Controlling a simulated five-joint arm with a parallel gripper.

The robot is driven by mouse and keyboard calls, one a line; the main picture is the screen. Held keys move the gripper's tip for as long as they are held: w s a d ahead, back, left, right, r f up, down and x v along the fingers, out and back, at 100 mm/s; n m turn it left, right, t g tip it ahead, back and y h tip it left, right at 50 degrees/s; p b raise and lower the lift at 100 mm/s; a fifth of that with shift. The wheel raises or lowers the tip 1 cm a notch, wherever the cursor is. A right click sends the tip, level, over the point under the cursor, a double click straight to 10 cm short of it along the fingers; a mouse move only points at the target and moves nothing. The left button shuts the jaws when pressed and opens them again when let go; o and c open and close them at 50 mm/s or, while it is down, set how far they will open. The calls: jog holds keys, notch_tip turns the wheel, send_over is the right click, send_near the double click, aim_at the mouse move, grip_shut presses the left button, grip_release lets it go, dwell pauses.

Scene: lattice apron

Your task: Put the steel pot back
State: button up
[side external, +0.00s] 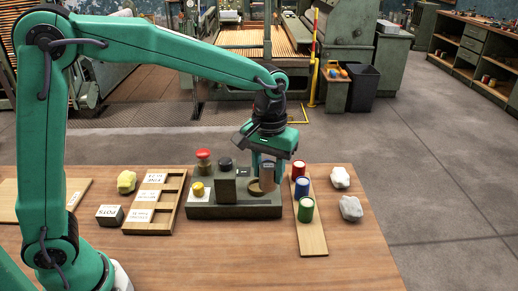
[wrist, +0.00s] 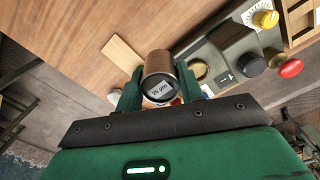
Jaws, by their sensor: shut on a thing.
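My gripper (side external: 266,170) is shut on a brownish metallic pot (side external: 267,176). In the wrist view the pot (wrist: 158,64) sits between the two green fingers (wrist: 158,88), its dark labelled end facing the camera; the print is too small to read surely. In the side external view the pot is slightly tilted and looks held just above or in front of a round brass-rimmed recess (side external: 256,188) in a dark green machine block (side external: 230,211). I cannot tell whether it touches the block. A wooden rack (side external: 155,226) with three labelled compartments lies left of the block.
A wooden board (side external: 312,243) with red, blue and green pots (side external: 302,187) lies right of the block. The block carries a red knob (side external: 204,155), a black knob and a yellow knob.

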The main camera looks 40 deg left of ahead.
jog(key=s+d+f, duration=0.2)
jog(key=d, duration=0.7)
jog(key=s+d+f, duration=0.2)
jog(key=s+d, duration=0.1)
jog(key=d, duration=0.5)
jog(key=w+a+f, duration=0.2)
jog(key=w, duration=0.1)
jog(key=w+a+f, duration=0.2)
jog(key=w+f, duration=0.1)
jog(key=w, duration=0.1)
jog(key=w+a+f, duration=0.2)
jog(key=w, duration=0.1)
jog(key=shift+w+f, duration=0.15)
jog(key=shift+w, duration=0.05)
jog(key=shift+f, duration=0.1)
jog(key=shift+f, duration=1.9)
jog(key=shift+f, duration=0.15)
jog(key=o, duration=1.1)
jog(key=shift+o, duration=0.2)
